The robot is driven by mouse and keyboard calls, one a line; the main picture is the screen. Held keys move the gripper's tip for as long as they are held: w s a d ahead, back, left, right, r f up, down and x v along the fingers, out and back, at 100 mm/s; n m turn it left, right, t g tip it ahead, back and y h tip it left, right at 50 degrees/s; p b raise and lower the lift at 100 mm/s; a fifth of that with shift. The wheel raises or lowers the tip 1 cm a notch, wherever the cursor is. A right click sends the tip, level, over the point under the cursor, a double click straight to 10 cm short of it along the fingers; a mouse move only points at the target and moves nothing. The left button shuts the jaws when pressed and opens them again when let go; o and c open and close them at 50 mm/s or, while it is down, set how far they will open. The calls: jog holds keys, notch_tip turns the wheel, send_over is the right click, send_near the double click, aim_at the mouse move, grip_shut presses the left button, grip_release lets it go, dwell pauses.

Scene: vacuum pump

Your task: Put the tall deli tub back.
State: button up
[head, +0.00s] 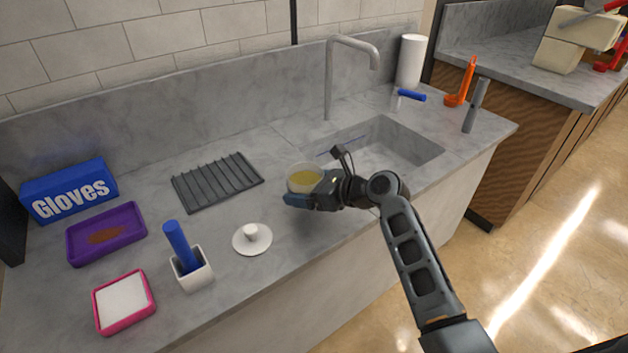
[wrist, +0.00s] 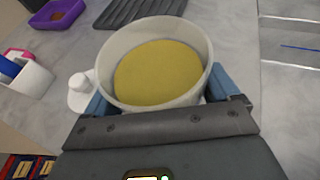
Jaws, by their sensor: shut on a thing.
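The deli tub (head: 305,172) is a pale, round, open-topped tub with yellow contents. In the wrist view the tub (wrist: 155,62) fills the upper middle, with its yellow surface below the rim. My gripper (head: 305,192) is shut on the tub, its blue fingers on either side of the wall. The tub is at the front part of the counter, left of the sink; whether its base touches the counter is hidden. A white disc with a knob (head: 252,238), like a lid, lies on the counter to its left.
A black ribbed rack (head: 217,181) lies behind left. A white holder (head: 193,271) with a blue-handled tool, a pink-rimmed tray (head: 124,302), a purple tray (head: 106,232) and a gloves box (head: 69,190) stand left. The sink (head: 385,148) and tall faucet (head: 331,80) are right.

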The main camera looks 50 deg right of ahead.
jog(key=shift+f, duration=2)
jog(key=shift+f, duration=0.1)
jog(key=o, duration=0.8)
jog(key=shift+s, duration=0.1)
jog(key=v, duration=1.2)
